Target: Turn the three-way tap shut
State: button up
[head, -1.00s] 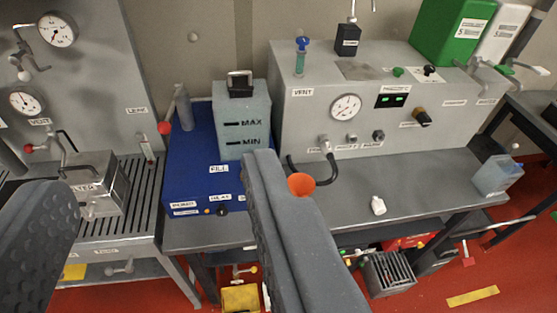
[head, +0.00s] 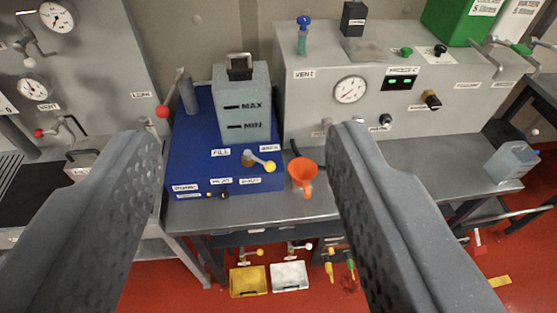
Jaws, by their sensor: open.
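A small tap with a yellow-ended lever (head: 262,163) sits on the front of the blue box (head: 185,150), near labels that seem to read FILL and BACK. It looks like the three-way tap. Its lever points right and slightly down. My gripper (head: 245,137) is open and empty. Its two grey fingers stand left and right in the foreground, with the tap visible in the gap between them and farther off. Neither finger appears to touch it. The right finger hides part of the bench.
A grey tank (head: 242,105) marked MAX and MIN stands on the blue box. A red-knobbed lever (head: 163,111) is at its left. An orange funnel (head: 302,174) is just right of the tap. Yellow (head: 248,281) and white (head: 289,276) trays lie below the bench.

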aim_at(269, 166)
jog(key=u, duration=0.05)
jog(key=k, duration=0.65)
jog(key=z, duration=0.3)
jog(key=i, duration=1.55)
jog(key=u, duration=0.35)
